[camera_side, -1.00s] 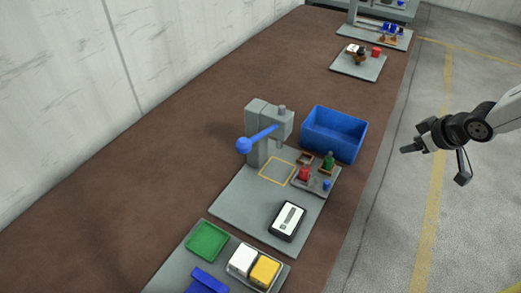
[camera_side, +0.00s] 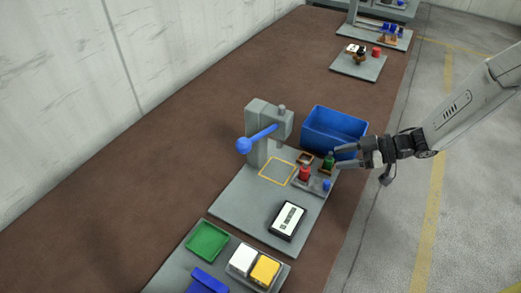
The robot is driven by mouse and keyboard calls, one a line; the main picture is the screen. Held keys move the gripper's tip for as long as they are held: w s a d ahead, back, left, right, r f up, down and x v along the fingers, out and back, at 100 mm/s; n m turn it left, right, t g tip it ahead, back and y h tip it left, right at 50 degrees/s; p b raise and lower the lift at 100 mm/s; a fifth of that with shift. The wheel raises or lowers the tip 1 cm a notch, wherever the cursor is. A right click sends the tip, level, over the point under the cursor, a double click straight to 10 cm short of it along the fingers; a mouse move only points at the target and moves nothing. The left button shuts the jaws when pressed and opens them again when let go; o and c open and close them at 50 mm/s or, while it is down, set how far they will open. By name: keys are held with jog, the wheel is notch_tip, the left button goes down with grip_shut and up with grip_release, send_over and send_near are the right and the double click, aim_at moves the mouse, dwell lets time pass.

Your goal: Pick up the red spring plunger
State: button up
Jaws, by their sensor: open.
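The red spring plunger (camera_side: 305,174) stands upright on a small grey tray (camera_side: 314,187) at the right end of the grey base plate. My gripper (camera_side: 340,157) reaches in from the right with its jaws apart and empty. Its fingers point left, close to a green piece (camera_side: 328,161) on the same tray. The red plunger lies a little left of and nearer than the fingertips, apart from them. Whether the fingers touch the green piece I cannot tell.
A blue bin (camera_side: 325,125) stands just behind the tray. A grey press with a blue lever (camera_side: 258,139) stands to the left. A black-and-white device (camera_side: 288,221) lies nearer on the plate.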

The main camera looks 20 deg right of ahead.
aim_at(304, 174)
jog(key=shift+a, duration=0.1)
jog(key=shift+x, duration=3.8)
jog(key=shift+s+f, duration=0.1)
jog(key=shift+s, duration=0.1)
grip_shut()
